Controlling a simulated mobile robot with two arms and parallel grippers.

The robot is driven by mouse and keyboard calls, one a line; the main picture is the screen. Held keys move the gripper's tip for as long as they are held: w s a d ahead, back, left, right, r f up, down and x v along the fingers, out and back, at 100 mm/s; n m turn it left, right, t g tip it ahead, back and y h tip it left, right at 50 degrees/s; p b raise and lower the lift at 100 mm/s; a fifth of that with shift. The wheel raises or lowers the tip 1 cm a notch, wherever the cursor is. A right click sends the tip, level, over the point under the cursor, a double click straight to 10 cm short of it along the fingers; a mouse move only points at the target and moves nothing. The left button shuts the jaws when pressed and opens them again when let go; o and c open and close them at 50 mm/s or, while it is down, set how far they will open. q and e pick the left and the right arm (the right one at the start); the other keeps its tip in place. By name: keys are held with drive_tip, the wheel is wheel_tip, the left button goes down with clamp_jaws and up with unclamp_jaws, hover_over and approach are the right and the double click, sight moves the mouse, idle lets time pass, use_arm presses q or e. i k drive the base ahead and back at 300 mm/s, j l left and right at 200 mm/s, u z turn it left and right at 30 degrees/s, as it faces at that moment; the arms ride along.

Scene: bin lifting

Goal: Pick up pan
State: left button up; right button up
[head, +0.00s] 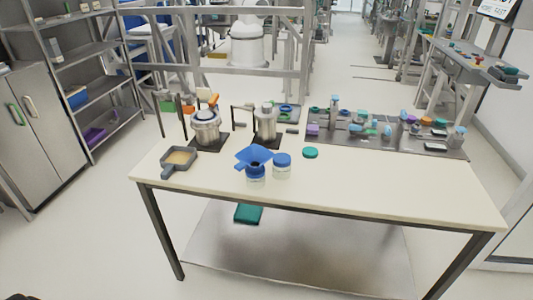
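A dark grey square pan (191,164) sits at the left end of the cream-topped table (400,185). It holds something tan, and its short handle points to the front left. A blue square pan-like piece (247,157) with a short handle rests on or just above a jar (256,174) near the table's middle; I cannot tell how it is supported. Neither of my grippers is in view.
A second jar with a blue lid (282,166) and a green lid (310,153) are beside it. Two metal vessels (205,130) (265,124) on dark stands are behind. A grey tray (450,150) of small items lies at the back right. The table's right front is clear.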

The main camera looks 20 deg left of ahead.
sight(180, 158)
drive_tip(key=j+u, duration=0.1)
drive_tip(key=u, duration=1.35)
